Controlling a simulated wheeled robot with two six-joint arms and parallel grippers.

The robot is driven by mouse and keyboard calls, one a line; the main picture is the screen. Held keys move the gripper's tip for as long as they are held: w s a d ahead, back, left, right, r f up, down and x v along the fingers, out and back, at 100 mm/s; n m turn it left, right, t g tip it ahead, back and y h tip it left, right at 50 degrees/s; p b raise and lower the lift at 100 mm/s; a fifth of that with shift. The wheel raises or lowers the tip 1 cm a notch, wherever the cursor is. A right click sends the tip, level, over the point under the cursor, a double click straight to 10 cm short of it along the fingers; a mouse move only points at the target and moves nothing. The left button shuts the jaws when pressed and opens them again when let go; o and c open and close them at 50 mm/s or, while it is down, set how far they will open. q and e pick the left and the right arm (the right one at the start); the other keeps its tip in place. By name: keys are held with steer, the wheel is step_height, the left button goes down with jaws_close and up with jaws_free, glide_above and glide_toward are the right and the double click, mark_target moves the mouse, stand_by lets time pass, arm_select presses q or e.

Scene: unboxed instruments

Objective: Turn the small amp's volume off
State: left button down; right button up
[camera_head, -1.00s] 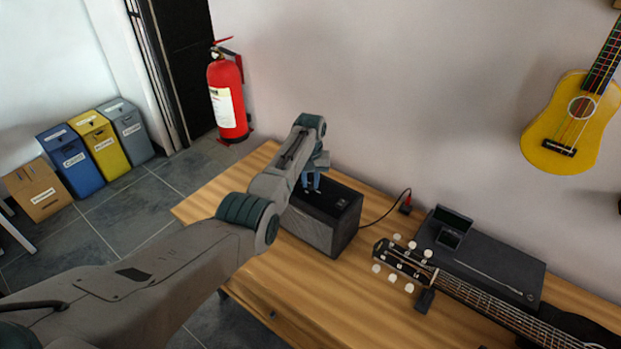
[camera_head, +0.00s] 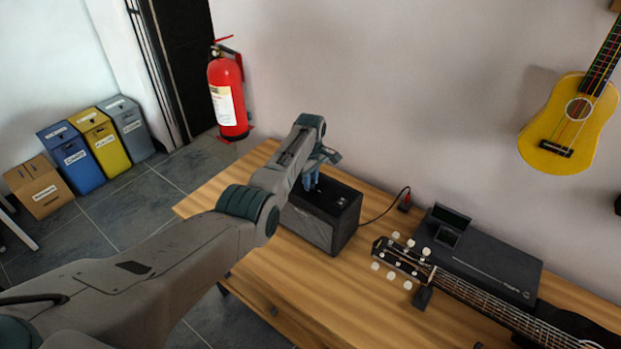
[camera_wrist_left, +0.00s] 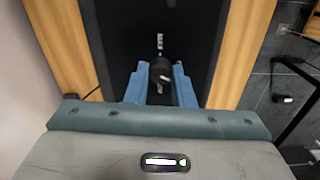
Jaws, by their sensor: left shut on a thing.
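The small amp (camera_head: 322,215) is a dark box with a grey front, standing on the wooden table. My left gripper (camera_head: 311,182) points down at the amp's top panel. In the left wrist view the amp's black top (camera_wrist_left: 205,40) fills the middle. There the blue fingers of my left gripper (camera_wrist_left: 160,88) are closed around a small dark round knob (camera_wrist_left: 161,72) with a white mark. White lettering shows on the panel just beyond the knob. My right gripper is not in view.
A black cable runs from the amp to a red-lit wall plug (camera_head: 405,200).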

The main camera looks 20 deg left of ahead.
arm_select(q)
steer(key=n, duration=0.4)
steer(key=shift+r+n, duration=0.15)
steer(key=shift+n, duration=0.25)
steer(key=shift+w+n, duration=0.1)
steer(key=shift+n, duration=0.3)
steer(key=c, duration=1.2)
jaws_free()
steer(key=shift+c, duration=0.2)
step_height(320, 180, up, 11)
steer(key=b, duration=0.2)
steer(key=shift+b, duration=0.35)
